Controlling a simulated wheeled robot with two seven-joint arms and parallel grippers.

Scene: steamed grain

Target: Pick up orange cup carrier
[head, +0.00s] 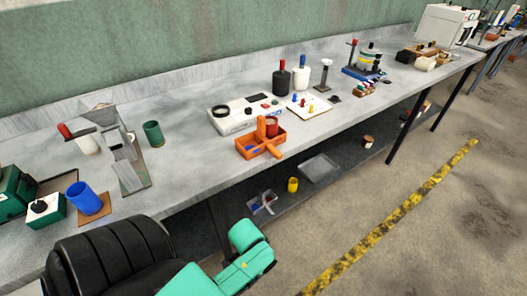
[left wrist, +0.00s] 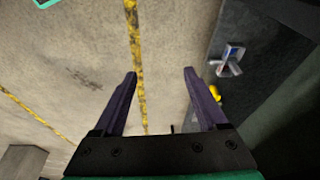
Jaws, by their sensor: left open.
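The orange cup carrier (head: 256,150) sits on the grey workbench near its front edge, in the middle of the head view. It is an open orange tray with an upright part and a handle pointing toward the front. A dark red cup (head: 271,126) and a small blue item show in it. My left gripper (left wrist: 160,73) is open and empty in the left wrist view, above the floor. The carrier is not in that view. In the head view my green and black arm is at the bottom, below the bench front; its fingers do not show. My right gripper is not in view.
A white device (head: 232,121) stands just behind the carrier, and a board with coloured pegs (head: 308,105) to its right. A green cup (head: 153,134) is to the left. A lower shelf holds a yellow cup (head: 293,184) and a grey tray (head: 320,169). The floor in front is clear.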

